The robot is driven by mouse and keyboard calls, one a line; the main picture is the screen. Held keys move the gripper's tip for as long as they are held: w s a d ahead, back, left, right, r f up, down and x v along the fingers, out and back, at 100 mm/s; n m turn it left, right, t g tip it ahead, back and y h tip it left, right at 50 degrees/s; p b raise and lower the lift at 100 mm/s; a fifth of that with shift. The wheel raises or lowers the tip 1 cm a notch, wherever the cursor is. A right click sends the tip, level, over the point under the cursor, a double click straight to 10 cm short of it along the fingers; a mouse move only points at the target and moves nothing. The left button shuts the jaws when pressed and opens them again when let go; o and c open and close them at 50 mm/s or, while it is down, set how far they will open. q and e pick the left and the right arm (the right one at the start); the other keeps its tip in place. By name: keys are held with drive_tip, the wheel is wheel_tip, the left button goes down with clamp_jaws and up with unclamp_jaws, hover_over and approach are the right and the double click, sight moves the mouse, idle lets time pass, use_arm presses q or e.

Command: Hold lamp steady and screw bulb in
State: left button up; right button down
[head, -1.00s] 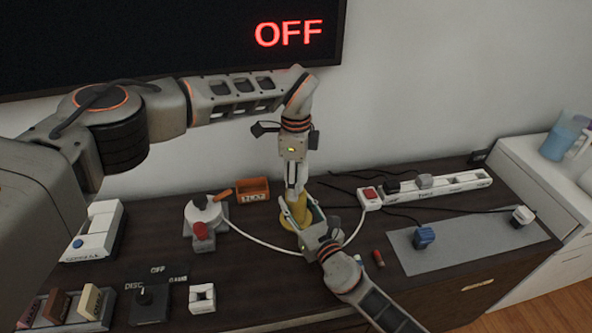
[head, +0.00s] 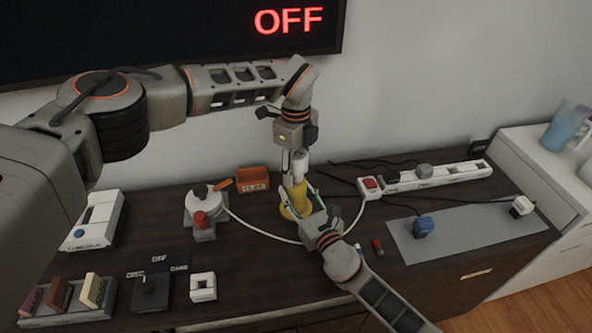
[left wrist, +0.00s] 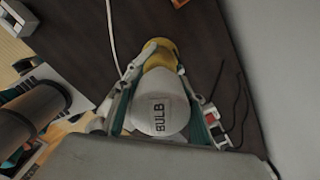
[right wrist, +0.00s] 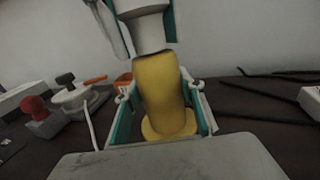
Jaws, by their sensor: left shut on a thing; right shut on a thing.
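My left gripper (head: 294,180) points down from above, shut on the white bulb (head: 300,162), whose printed word BULB (left wrist: 158,114) shows in the left wrist view. The bulb's lower end (right wrist: 145,35) is directly above the lamp's top. Whether it sits in the socket is hard to tell.
A wall screen (head: 150,40) reads OFF. A white power strip (head: 440,178) with a red switch is at the back right, a grey mat (head: 470,237) in front of it. A grey device with a red knob (head: 203,222) and an orange box (head: 252,179) stand left of the lamp.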

use_arm(q)
drive_tip(key=m, duration=2.4)
drive_tip(key=shift+m, duration=0.3)
drive_tip(key=m, duration=0.4)
drive_tip(key=shift+f+m, duration=0.1)
drive_tip(key=shift+m, duration=0.3)
drive_tip(key=o, duration=1.2)
drive_tip(key=shift+o, duration=0.2)
